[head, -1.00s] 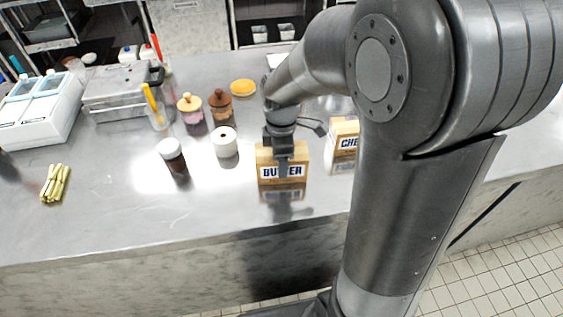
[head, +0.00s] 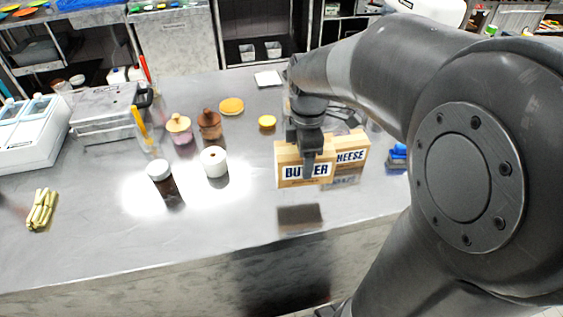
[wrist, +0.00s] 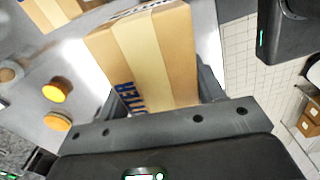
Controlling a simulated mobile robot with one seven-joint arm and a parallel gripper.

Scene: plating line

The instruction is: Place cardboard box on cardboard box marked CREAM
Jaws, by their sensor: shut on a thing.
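My gripper (head: 312,165) is shut on a cardboard box marked BUTTER (head: 288,176). The box is upright, and a gap to its reflection shows it is held above the steel counter. It fills the middle of the wrist view (wrist: 165,55) between my fingers. A second cardboard box, marked CHEESE (head: 352,157), stands on the counter just behind and to the right, partly hidden by the held box. A cardboard box at the upper left of the wrist view (wrist: 45,12) shows no readable label. I see no box marked CREAM.
Left of my gripper stand a white roll (head: 214,162), a dark jar with a white lid (head: 161,180) and two jars with knobbed lids (head: 209,124). Yellow stalks (head: 41,209) lie far left. A blue item (head: 397,158) is to the right. The front counter is mostly clear.

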